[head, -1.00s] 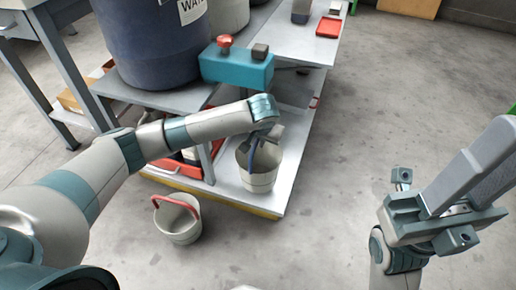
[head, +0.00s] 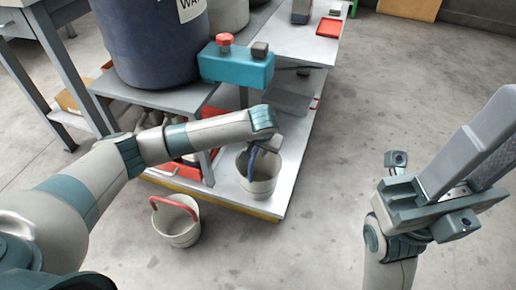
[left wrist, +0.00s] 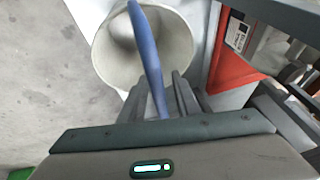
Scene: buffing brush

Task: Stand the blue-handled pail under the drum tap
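The blue-handled pail (head: 258,188) is a pale bucket, upright at the front of the low platform; whether its base touches is hard to tell. Its blue handle (left wrist: 147,45) stands up between the fingers of my left gripper (left wrist: 158,88), which look closed on it. In the head view my left gripper (head: 262,143) is over the pail, partly hidden by my wrist. The drum (head: 150,40) is dark blue with a white label. A teal block with a red knob (head: 237,66), apparently the tap, sits at its front, behind the pail.
A second pail with a red handle (head: 177,226) stands on the floor left of the platform (head: 284,190). Red crates (head: 178,174) lie under the drum stand (head: 165,97). A red tray (head: 328,27) lies farther back. Floor to the right is clear.

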